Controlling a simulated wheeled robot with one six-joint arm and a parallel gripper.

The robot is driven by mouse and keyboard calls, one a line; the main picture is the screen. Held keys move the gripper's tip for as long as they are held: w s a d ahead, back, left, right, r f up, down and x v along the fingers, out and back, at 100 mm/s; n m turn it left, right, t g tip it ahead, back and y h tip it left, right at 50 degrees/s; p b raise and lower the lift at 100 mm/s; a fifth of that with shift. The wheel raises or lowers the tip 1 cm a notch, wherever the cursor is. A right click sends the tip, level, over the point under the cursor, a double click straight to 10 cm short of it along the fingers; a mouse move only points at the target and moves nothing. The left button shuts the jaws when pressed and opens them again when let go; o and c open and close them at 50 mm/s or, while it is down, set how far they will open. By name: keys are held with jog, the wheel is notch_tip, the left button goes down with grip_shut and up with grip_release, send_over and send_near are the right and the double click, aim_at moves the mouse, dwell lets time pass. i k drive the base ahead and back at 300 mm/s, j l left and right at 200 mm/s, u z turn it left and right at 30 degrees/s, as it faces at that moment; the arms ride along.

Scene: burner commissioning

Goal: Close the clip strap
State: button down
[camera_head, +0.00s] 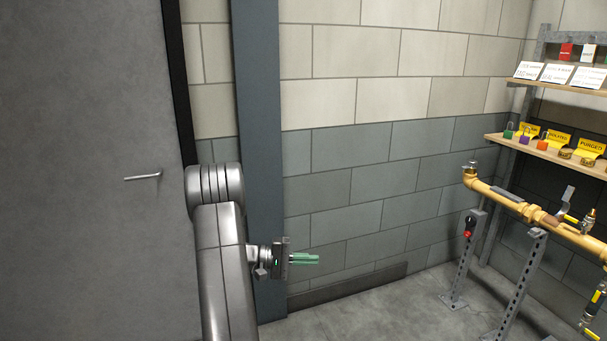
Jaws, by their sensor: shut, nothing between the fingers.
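My gripper (312,259) has green fingers that are shut together with nothing between them. It points right in front of the grey block wall, left of the yellow pipe (483,187) and apart from it. I cannot tell for certain which part is the clip strap. A flat grey piece (568,194) stands up, tilted, above the pipe at the right. Another grey piece (507,194) lies along the top of the pipe. Both are too small to show whether either is a strap.
Perforated posts (523,277) stand on the floor by the pipe, one with a red and black part (469,226). Shelves (556,155) with padlocks and yellow tags hang above. A grey door (85,240) is at the left. Floor (390,312) between gripper and posts is clear.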

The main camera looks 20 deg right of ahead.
aim_at(567, 199)
jog(key=i+l+z, duration=0.15)
jog(key=i+z, duration=1.05)
jog(key=i+j+z, duration=0.25)
jog(key=z, duration=0.15)
jog(key=i+l+z, duration=0.25)
jog(key=i+z, duration=0.15)
jog(key=i, duration=0.3)
jog(key=i+z, duration=0.4)
jog(key=i, duration=0.3)
jog(key=i+l+u, duration=0.3)
jog(key=i, duration=0.2)
jog(key=i+l+u, duration=0.3)
jog(key=i+l, duration=0.1)
jog(key=i, duration=0.1)
